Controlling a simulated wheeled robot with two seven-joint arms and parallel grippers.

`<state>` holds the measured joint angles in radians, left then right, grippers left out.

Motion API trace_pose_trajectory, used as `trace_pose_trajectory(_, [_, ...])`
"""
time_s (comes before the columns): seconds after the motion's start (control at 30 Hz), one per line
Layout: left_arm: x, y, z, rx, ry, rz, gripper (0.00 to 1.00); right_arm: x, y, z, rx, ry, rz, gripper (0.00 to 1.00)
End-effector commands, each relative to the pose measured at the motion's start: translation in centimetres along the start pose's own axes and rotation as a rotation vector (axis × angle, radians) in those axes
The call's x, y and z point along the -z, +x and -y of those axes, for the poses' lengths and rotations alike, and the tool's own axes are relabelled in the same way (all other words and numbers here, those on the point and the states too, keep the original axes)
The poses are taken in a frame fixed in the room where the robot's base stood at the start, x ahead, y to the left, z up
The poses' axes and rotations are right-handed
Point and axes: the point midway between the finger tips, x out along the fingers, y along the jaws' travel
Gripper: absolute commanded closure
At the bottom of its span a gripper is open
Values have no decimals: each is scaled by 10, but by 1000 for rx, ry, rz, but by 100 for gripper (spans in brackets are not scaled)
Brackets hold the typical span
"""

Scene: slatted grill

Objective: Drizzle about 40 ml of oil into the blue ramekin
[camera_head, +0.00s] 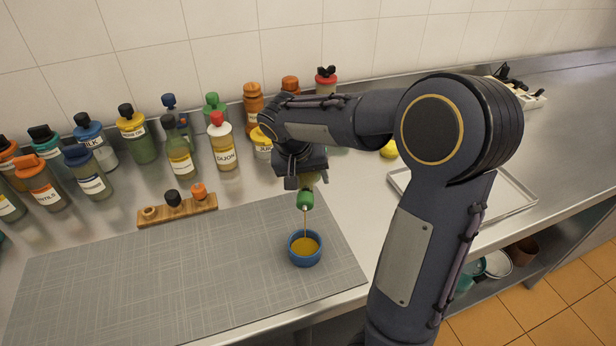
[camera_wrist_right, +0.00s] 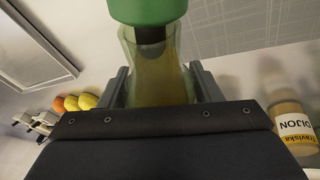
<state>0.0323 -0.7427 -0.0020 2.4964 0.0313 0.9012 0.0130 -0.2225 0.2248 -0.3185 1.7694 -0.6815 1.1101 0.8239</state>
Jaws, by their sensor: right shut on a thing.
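The blue ramekin (camera_head: 305,257) stands on the grey mat and holds golden-yellow oil. My right gripper (camera_head: 302,172) is above and slightly behind it, shut on a bottle with a green top (camera_head: 305,200). The bottle is tipped with its green end down over the ramekin, and a thin stream of oil runs from it into the ramekin. In the right wrist view the bottle (camera_wrist_right: 155,75) shows between the fingers, with yellowish contents behind clear walls. Most of the bottle is hidden by my gripper in the head view. My left gripper is not in view.
The grey mat (camera_head: 150,285) is clear apart from the ramekin. Several labelled bottles stand along the back wall, including a Dijon bottle (camera_head: 222,145) left of my arm. A wooden holder (camera_head: 178,211) with stoppers sits behind the mat. A metal tray (camera_head: 515,196) lies at right.

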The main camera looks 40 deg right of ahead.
Motion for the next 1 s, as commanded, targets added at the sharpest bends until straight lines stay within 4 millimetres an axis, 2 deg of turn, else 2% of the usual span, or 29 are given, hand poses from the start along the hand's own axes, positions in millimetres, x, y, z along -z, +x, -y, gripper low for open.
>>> trace_pose_trajectory(0.27, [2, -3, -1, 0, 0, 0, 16, 1, -3, -1, 1, 0, 5, 77])
trace_pose_trajectory(0.6, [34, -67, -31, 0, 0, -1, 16, -1, -32, -7, 18, -48, 240, 77])
trace_pose_trajectory(0.7, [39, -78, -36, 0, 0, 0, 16, -3, -34, -8, 23, -62, 305, 77])
trace_pose_trajectory(0.87, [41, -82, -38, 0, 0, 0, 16, -6, -33, -7, 30, -73, 348, 77])
trace_pose_trajectory(1.0, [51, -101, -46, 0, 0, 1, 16, -8, -48, -10, 34, -86, 413, 77])
